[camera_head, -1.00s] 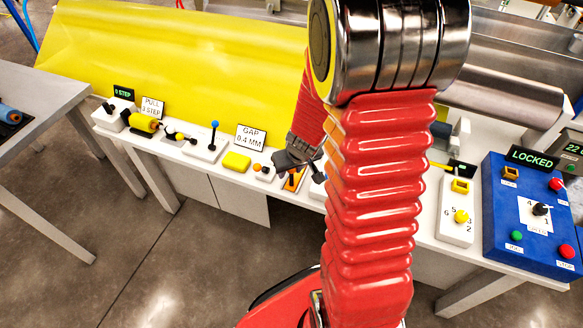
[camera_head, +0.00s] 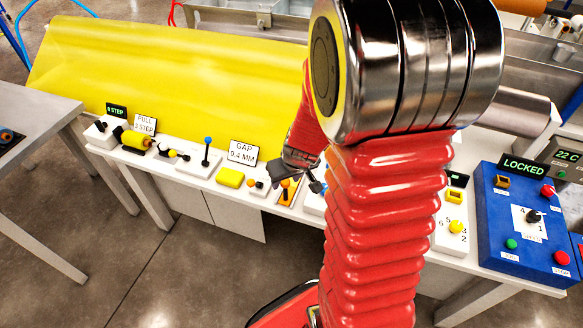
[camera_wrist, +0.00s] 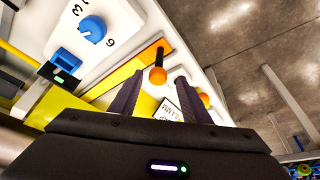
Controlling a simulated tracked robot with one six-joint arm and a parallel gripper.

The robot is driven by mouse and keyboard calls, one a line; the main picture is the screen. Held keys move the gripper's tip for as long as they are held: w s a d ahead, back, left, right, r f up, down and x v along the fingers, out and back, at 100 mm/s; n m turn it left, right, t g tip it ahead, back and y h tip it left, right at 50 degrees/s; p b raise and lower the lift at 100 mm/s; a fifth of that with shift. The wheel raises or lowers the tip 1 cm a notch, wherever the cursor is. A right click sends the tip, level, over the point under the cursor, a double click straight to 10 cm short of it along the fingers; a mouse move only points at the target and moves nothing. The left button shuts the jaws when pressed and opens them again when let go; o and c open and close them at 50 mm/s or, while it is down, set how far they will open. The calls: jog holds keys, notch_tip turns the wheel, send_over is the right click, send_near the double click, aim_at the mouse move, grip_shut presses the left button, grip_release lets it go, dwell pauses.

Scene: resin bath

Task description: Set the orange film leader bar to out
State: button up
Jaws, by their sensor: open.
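In the wrist view an orange plate (camera_wrist: 128,77) lies on the white bench, with a short black stem ending in an orange knob (camera_wrist: 157,76) on it; this looks like the film leader bar. In the head view the orange plate (camera_head: 288,191) shows just below my gripper (camera_head: 296,178), partly covered by it. My gripper (camera_wrist: 160,78) is open and empty. In the wrist picture its dark fingers frame the orange knob; I cannot tell how far above it they are. Any out mark is not readable.
A second orange knob (camera_wrist: 204,99) sits close by. In the head view a yellow block (camera_head: 230,177), a blue-knobbed lever (camera_head: 207,152) and a GAP sign (camera_head: 243,151) stand to the left. A blue control box (camera_head: 525,225) is at the right. Yellow film (camera_head: 170,75) hangs behind.

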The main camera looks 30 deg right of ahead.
jog(key=v, duration=1)
dwell(0.7)
jog(key=s+a+r+n+t, duration=0.1)
jog(key=s+a+r, duration=1)
jog(key=a+r, duration=0.2)
jog(key=shift+s+a+r+y, duration=0.2)
jog(key=shift+a+r+y, duration=0.15)
jog(key=shift+a, duration=0.3)
